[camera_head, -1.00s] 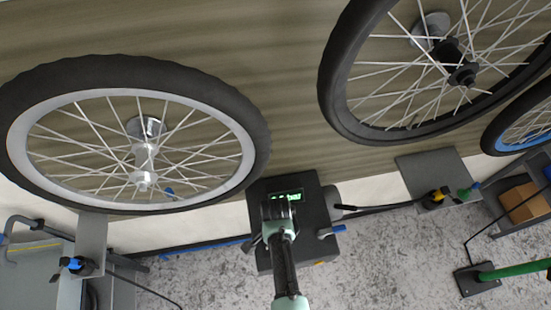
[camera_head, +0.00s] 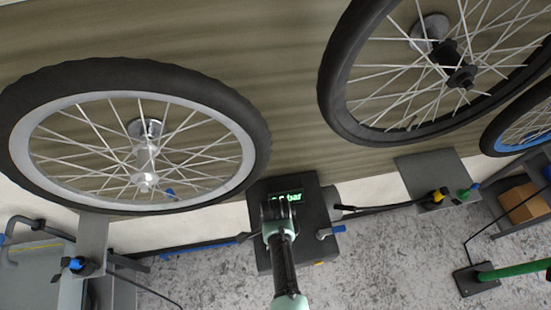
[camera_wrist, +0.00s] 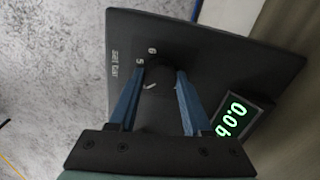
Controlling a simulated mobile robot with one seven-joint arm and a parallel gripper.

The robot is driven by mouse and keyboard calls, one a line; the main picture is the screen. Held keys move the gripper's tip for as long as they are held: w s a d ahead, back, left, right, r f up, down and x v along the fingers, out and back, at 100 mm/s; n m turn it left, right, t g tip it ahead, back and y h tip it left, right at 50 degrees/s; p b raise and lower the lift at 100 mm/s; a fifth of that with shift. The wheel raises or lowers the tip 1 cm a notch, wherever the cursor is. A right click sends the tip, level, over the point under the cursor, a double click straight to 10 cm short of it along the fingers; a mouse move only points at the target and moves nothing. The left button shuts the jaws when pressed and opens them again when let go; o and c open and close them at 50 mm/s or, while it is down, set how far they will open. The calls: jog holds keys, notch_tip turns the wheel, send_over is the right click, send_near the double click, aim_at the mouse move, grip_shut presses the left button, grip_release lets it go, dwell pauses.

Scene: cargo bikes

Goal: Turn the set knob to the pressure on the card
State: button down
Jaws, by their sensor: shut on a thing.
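The dark pressure unit (camera_head: 322,205) stands below and between the two large wheels in the head view. Its green-lit display (camera_head: 289,197) is partly covered by my arm there. In the wrist view the display (camera_wrist: 236,117) reads 0.0 and the start of a unit. The black set knob (camera_wrist: 158,79) is on the unit's dark face, with white scale marks, a 5 and a 6 beside it. My gripper (camera_wrist: 159,73) has its blue fingers shut on the knob; it also shows from behind in the head view (camera_head: 277,212). I cannot make out the card.
A left wheel (camera_head: 262,135) and a right wheel (camera_head: 335,110) hang above the unit. A blue-handled bar (camera_head: 200,246) lies left of it and a black hose (camera_head: 385,209) runs right. A green-handled pump (camera_head: 510,270) stands far right. Speckled floor is open below.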

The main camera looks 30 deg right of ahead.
jog(key=shift+c, duration=1.7)
grip_release()
jog(key=shift+r, duration=0.1)
notch_tip(320, 180, up, 13)
jog(key=shift+b, duration=0.3)
